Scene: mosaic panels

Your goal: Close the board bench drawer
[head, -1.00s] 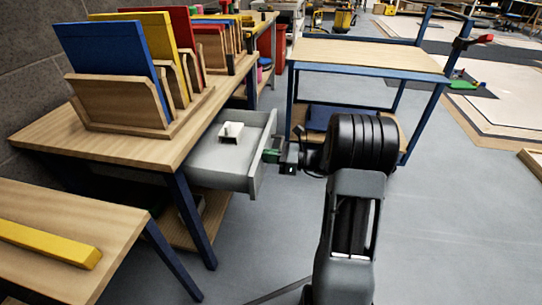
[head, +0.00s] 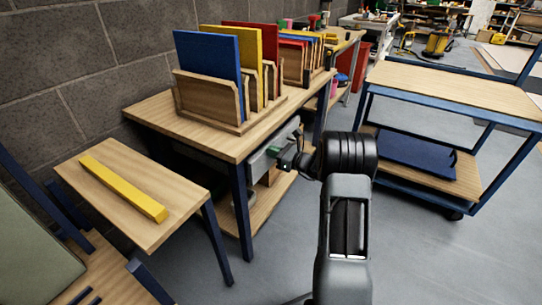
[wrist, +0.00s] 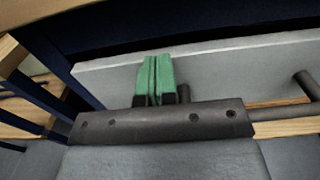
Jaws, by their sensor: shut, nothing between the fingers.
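The board bench (head: 200,132) has a wooden top and dark blue legs. Its grey drawer (head: 262,160) now sits under the top, with its front close to the bench edge; I cannot tell whether it is fully flush. In the wrist view the grey drawer front (wrist: 225,68) spans the picture, with a dark bar handle (wrist: 305,86) at the right. My gripper (head: 292,152) is at the drawer front. Its green fingers (wrist: 155,78) are together with nothing between them, against or very near the front. The drawer's inside is hidden.
Blue, yellow and red boards in wooden racks (head: 215,112) stand on the bench. A low table with a yellow bar (head: 122,188) is at the left. A blue-framed trolley (head: 455,92) stands at the right. The grey floor between is clear.

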